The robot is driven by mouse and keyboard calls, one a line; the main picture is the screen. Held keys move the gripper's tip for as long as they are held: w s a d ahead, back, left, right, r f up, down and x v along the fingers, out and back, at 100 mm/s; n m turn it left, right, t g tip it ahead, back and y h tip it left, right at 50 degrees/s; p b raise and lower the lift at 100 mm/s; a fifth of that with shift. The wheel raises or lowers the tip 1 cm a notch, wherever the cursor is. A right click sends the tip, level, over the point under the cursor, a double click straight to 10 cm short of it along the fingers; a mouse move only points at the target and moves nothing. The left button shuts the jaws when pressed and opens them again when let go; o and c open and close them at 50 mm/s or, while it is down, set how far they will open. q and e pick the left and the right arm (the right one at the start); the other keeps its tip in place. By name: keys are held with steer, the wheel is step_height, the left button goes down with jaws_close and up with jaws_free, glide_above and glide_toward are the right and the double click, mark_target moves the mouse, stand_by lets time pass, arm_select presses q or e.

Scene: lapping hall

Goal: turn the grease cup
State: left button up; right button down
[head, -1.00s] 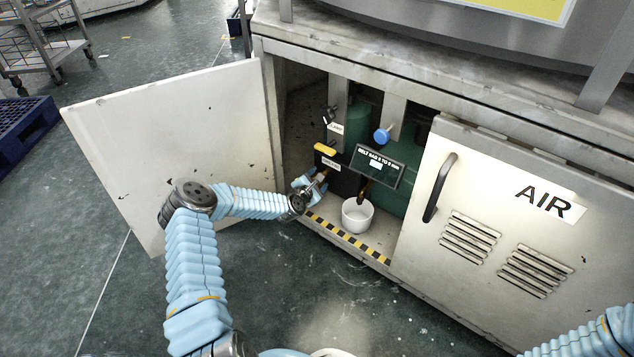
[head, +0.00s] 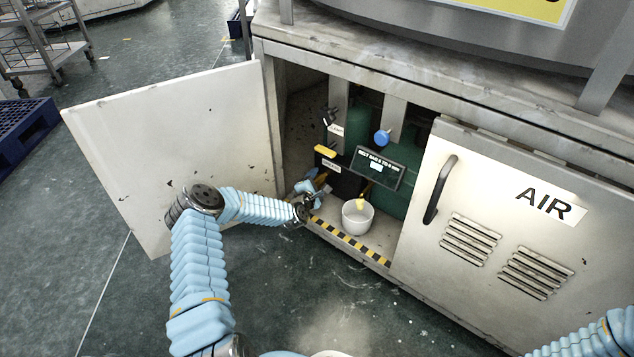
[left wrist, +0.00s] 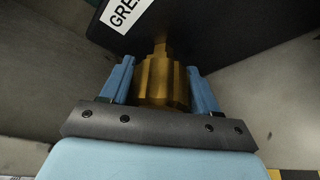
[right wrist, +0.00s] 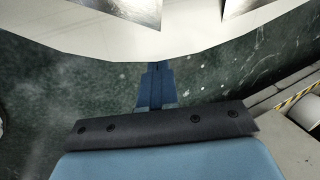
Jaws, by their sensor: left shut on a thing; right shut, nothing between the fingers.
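The grease cup (left wrist: 158,78) is a ribbed brass fitting under a black block (left wrist: 205,35) with a white label, partly cut off, reading "GRE". It shows large in the left wrist view. In the head view it is small and mostly hidden by my gripper. My left gripper (head: 318,190) reaches into the open cabinet and is shut on the grease cup, one blue finger on each side. My right gripper (right wrist: 157,70) is shut and empty, over the dark green floor outside the cabinet.
The open door (head: 170,140) stands left of my left arm. A white pot (head: 356,219) stands on the cabinet floor behind a striped edge (head: 350,243). A black sign (head: 377,168), blue knob (head: 382,138) and yellow handle (head: 325,151) are above. The AIR door (head: 490,220) is shut.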

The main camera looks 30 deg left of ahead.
arm_select(q)
steer(key=o, duration=1)
steer(key=shift+c, duration=0.2)
steer(key=p+v, duration=0.3)
steer(key=v, duration=1.1)
